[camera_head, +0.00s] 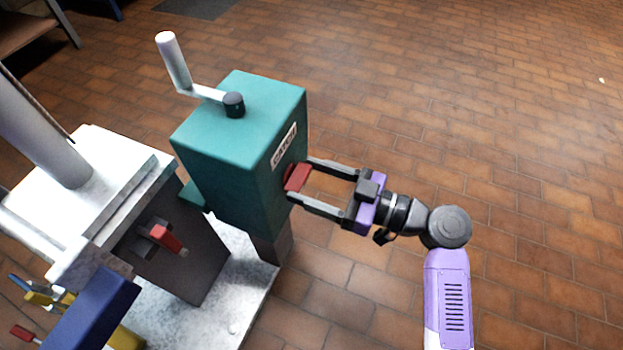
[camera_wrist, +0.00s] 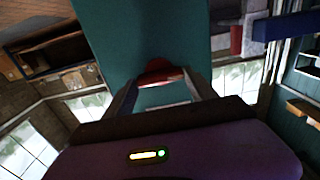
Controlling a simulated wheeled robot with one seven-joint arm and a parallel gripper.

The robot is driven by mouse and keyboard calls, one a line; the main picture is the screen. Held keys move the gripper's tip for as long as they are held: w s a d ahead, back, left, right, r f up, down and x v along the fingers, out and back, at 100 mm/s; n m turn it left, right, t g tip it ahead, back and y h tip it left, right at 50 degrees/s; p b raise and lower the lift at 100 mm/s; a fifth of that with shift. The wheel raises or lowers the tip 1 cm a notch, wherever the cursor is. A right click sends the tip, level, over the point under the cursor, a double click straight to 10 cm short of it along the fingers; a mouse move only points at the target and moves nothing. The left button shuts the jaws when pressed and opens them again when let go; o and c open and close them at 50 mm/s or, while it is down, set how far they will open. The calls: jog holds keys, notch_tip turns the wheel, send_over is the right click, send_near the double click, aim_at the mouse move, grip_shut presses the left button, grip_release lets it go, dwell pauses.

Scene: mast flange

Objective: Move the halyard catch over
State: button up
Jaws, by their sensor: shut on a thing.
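The halyard catch is a red piece (camera_head: 298,177) on the side of a teal box (camera_head: 245,110), just below a white label that reads "CATCH". My gripper (camera_head: 298,184) reaches in from the right, with its two fingers shut on the red catch. In the wrist view the red catch (camera_wrist: 160,70) shows between the fingertips, against the teal face. The fingers hide part of the catch, and I cannot tell exactly how it is turned.
A crank with a pale handle (camera_head: 174,62) stands on the box top. Left of the box are a dark block with a red lever (camera_head: 166,239), a pale mast (camera_head: 40,140) and a blue block (camera_head: 92,308). The brick floor (camera_head: 480,130) on the right is clear.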

jog(key=shift+m, duration=0.3)
jog(key=m+p, duration=0.3)
jog(key=m, duration=0.1)
jog(key=shift+w+r, duration=0.1)
jog(key=shift+r, duration=0.05)
jog(key=m+p, duration=0.3)
jog(key=m, duration=0.1)
jog(key=shift+m, duration=0.4)
jog(key=m+p, duration=0.4)
jog(key=m, duration=0.1)
jog(key=shift+d, duration=0.1)
jog(key=shift+w+f+m+p, duration=0.15)
jog(key=shift+m+p, duration=0.3)
jog(key=shift+m, duration=0.4)
jog(key=shift+s+f+m+p, duration=0.1)
jog(key=shift+m+p, duration=0.35)
jog(key=shift+m, duration=0.4)
jog(key=shift+f, duration=0.1)
jog(key=o, duration=1.4)
jog(key=shift+c, duration=0.2)
